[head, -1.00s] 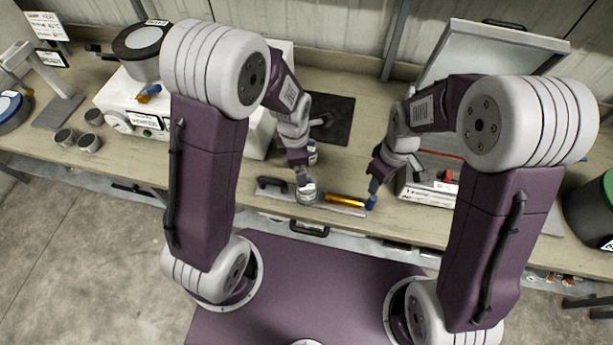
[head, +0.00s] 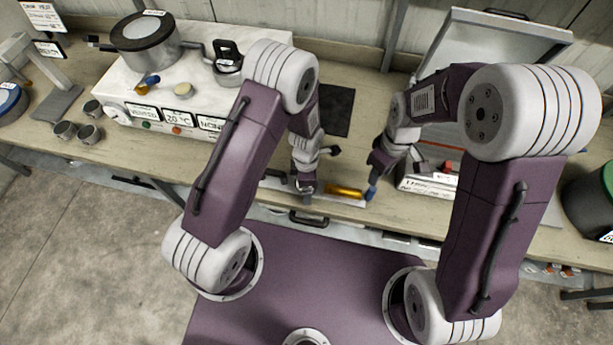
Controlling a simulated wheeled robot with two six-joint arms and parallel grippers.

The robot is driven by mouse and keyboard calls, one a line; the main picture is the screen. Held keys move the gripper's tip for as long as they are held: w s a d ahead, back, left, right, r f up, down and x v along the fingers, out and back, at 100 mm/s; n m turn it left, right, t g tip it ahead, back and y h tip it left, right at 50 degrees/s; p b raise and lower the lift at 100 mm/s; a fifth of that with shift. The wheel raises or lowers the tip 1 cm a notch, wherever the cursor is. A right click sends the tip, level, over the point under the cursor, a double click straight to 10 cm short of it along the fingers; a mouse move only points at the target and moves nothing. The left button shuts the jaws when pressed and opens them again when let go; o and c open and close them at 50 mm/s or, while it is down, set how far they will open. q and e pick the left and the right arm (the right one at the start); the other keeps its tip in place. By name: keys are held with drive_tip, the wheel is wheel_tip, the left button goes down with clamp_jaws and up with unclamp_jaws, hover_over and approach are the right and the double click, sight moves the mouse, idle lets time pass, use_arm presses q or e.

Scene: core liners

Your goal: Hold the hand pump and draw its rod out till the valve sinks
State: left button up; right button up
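The hand pump appears to be the gold cylinder (head: 344,191), lying near the front edge of the bench between my grippers. A small blue piece (head: 371,193) is at its right end. My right gripper (head: 373,185) points down at this blue piece and appears to touch it. My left gripper (head: 306,188) is low over the bench, just left of the gold cylinder. Both sets of fingers are too small to show whether they are open or shut. The rod and the valve cannot be made out. My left gripper hides part of what lies there.
A white heated unit (head: 190,100) with a pot (head: 146,50) stands at the back left. Small grey cups (head: 90,134) stand left of it. A dark mat (head: 337,108) lies behind the grippers. An open-lidded case (head: 430,180) stands close right of my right gripper.

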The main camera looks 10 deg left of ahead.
sight(372, 192)
use_arm(q)
clamp_jaws()
idle(0.3)
use_arm(e)
drive_tip(key=shift+c, duration=0.3)
idle(0.5)
drive_tip(key=m, duration=0.3)
drive_tip(key=shift+m, duration=0.3)
drive_tip(key=m, duration=0.6)
drive_tip(key=shift+w+f, duration=0.1)
drive_tip(key=shift+f, duration=0.05)
drive_tip(key=m, duration=0.6)
drive_tip(key=shift+f, duration=0.1)
drive_tip(key=m, duration=0.5)
drive_tip(key=shift+d+f+m, duration=0.1)
drive_tip(key=shift+m, duration=0.3)
wheel_tip(372, 192, down, 12)
